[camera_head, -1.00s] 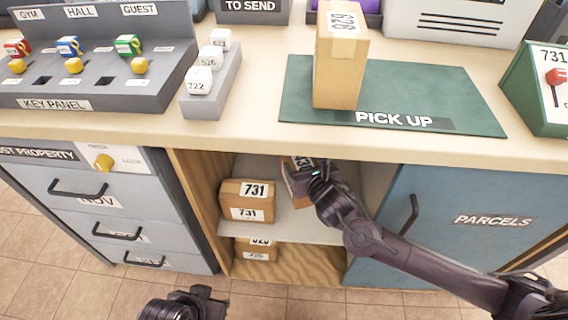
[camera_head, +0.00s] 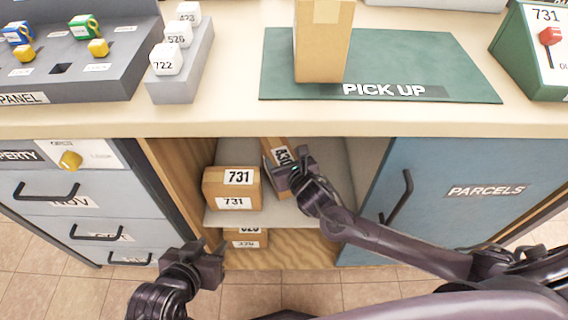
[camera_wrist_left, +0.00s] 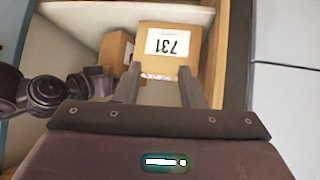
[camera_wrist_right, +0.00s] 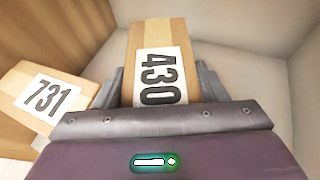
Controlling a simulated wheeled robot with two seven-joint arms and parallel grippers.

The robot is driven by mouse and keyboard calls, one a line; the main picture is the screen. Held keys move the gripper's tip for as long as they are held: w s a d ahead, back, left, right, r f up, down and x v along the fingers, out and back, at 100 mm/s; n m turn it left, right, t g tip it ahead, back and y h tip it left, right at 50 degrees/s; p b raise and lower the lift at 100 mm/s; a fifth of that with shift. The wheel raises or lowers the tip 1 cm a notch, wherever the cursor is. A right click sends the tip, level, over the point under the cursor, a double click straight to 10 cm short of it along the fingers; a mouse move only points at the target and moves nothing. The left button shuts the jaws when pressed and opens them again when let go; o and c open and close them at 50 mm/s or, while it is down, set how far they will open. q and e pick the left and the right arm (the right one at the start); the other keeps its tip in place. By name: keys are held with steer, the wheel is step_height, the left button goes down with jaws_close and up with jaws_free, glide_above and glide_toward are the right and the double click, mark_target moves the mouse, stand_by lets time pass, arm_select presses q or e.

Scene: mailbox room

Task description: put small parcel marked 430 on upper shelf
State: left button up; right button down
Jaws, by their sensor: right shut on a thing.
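The small parcel marked 430 (camera_head: 277,150) is a brown box with a white label, inside the cabinet on the upper shelf (camera_head: 290,214), to the right of the parcel marked 731 (camera_head: 231,189). In the right wrist view the 430 parcel (camera_wrist_right: 160,50) sits between the jaws. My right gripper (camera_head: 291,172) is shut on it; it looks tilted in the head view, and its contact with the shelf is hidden. My left gripper (camera_head: 214,254) is empty and open in front of the cabinet; its spread fingers show in the left wrist view (camera_wrist_left: 160,88).
Another parcel (camera_head: 246,238) lies on the lower level. The blue PARCELS door (camera_head: 470,190) with its handle is right of the opening. A tall brown box (camera_head: 322,45) stands on the green PICK UP mat (camera_head: 420,70). Grey drawers (camera_head: 85,205) stand at left.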

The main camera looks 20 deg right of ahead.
arm_select(q)
steer(key=shift+w+d+r+t+h, duration=0.15)
steer(key=shift+w+r+t, duration=0.4)
steer(key=shift+r, duration=0.25)
steer(key=shift+w+d+r+t+h, duration=0.15)
steer(key=shift+w+r+t, duration=0.3)
steer(key=shift+w+r, duration=0.25)
arm_select(e)
steer(key=shift+f, duration=0.45)
arm_select(q)
steer(key=shift+r, duration=0.1)
arm_select(e)
steer(key=shift+f, duration=0.1)
arm_select(q)
steer(key=shift+r, duration=0.1)
arm_select(e)
steer(key=shift+c, duration=1.4)
jaws_free()
steer(key=shift+f, duration=0.15)
